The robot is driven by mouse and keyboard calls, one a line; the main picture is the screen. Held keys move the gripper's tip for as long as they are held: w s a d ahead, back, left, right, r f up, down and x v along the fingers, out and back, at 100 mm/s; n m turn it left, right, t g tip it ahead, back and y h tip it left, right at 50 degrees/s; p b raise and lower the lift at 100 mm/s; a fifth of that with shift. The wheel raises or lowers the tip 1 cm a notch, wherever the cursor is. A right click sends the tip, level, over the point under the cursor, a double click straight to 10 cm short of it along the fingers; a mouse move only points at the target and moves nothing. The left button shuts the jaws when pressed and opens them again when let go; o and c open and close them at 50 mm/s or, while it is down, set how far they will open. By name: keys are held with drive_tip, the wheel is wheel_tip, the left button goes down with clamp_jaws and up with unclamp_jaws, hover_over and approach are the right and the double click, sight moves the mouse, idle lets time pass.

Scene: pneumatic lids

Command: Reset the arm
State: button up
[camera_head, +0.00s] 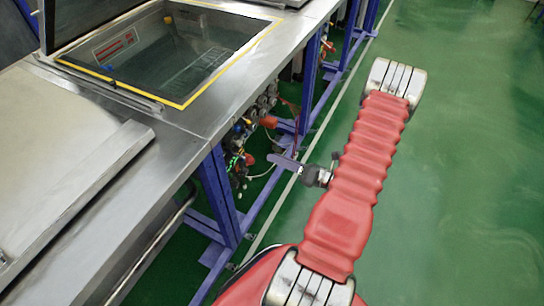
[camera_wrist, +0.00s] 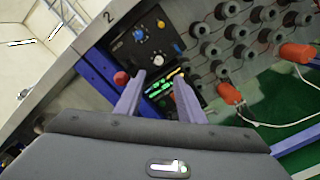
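My arm is red with grey joints and stretches over the green floor in the head view. My gripper (camera_head: 286,162) points left from it, toward the underside of the steel bench. In the wrist view my gripper (camera_wrist: 158,90) shows two purple fingers spread apart with nothing held between them. Beyond the fingers is a black control panel (camera_wrist: 141,42) with a yellow and a blue knob and a green-lit section. I cannot tell the exact gap between the fingertips and the panel.
A steel bench (camera_head: 225,100) with an open, yellow-rimmed tank (camera_head: 178,103) stands left. Its blue legs (camera_head: 217,190) are near my gripper. Several round connectors (camera_wrist: 235,32), orange plugs (camera_wrist: 229,94) and a white cable sit right of the panel. Green floor (camera_head: 470,180) is clear right.

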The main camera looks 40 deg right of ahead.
drive_tip(key=shift+s, duration=0.1)
idle(0.7)
drive_tip(key=s+a+r+n+g+y, duration=0.1)
drive_tip(key=s+a+n+g+y, duration=0.25)
drive_tip(key=a+n+g, duration=0.35)
drive_tip(key=s+a+r+n+g+y, duration=0.15)
drive_tip(key=s+a+n+g, duration=0.25)
drive_tip(key=a+n, duration=0.4)
drive_tip(key=a+r+n+h, duration=0.5)
drive_tip(key=a+r+n, duration=0.2)
drive_tip(key=r+n, duration=0.6)
drive_tip(key=s+a+r+n+h, duration=0.1)
drive_tip(key=a+r+n+h, duration=0.4)
drive_tip(key=r+n, duration=0.8)
drive_tip(key=shift+a+r+h, duration=0.4)
drive_tip(key=shift+a+r, duration=0.4)
drive_tip(key=shift+a, duration=0.25)
